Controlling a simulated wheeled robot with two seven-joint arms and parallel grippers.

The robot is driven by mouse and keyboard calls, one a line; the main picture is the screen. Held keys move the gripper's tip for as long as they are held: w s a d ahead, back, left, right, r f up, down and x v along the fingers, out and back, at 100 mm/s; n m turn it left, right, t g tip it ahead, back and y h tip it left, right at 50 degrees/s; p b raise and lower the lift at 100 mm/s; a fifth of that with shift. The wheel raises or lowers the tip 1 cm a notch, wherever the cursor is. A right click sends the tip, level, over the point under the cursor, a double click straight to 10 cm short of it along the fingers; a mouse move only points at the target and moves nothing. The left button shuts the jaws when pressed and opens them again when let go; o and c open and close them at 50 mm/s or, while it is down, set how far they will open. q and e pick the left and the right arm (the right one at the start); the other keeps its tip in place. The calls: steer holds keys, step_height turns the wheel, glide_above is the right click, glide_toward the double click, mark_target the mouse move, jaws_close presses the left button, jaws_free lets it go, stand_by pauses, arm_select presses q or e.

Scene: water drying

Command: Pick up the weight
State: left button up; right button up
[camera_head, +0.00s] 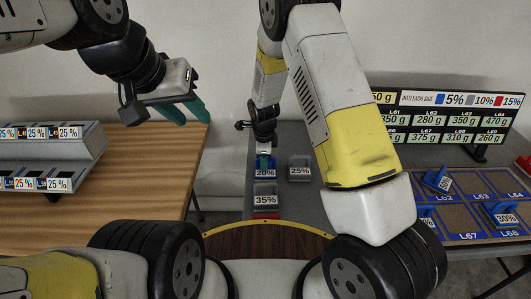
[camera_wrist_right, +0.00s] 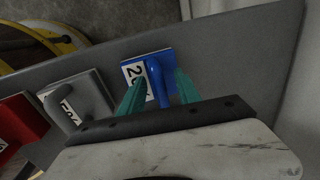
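A blue weight (camera_head: 264,163) labelled 20% stands on the dark grey table, below my right gripper (camera_head: 264,151). In the right wrist view the blue weight (camera_wrist_right: 155,72) has an upright handle between the teal fingers of my right gripper (camera_wrist_right: 161,76). The fingers are apart, one on each side of the handle, with gaps visible. Grey weights labelled 35% (camera_head: 265,198) and 25% (camera_head: 300,171) stand close by. A red weight (camera_head: 265,215) is partly hidden at the near end of the row. My left gripper (camera_head: 198,108) is empty and open above the wooden table.
The wooden table (camera_head: 140,170) at left holds a grey rack (camera_head: 55,150) with several 25% labels. At right, a blue-edged tray (camera_head: 480,228) has marked slots, with blue weights (camera_head: 437,180) in some. A black sign (camera_head: 445,118) with gram values stands behind it.

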jaws_close()
stand_by(1.3)
